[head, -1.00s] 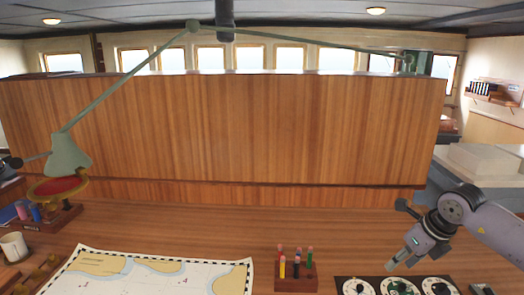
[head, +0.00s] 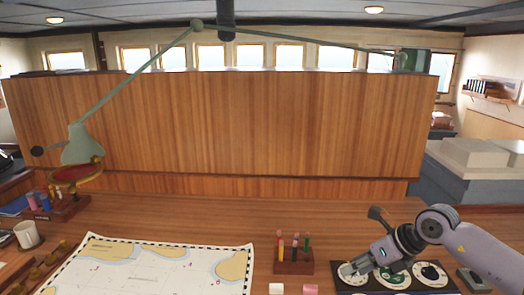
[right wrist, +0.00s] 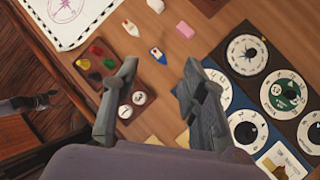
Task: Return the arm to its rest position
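My right arm comes in from the right in the head view. Its grey gripper (head: 346,271) points down and left, over the left part of a dark panel with round white dials (head: 394,277). Nothing is held. My left gripper does not show in the head view.
A pencil rack (head: 293,262) stands left of the right gripper, beside a chart (head: 150,265). A pink block (head: 311,289) and a white block (head: 276,288) lie in front. A mug (head: 28,235) and desk lamp (head: 83,145) are at left. A wooden partition (head: 250,125) rises behind.

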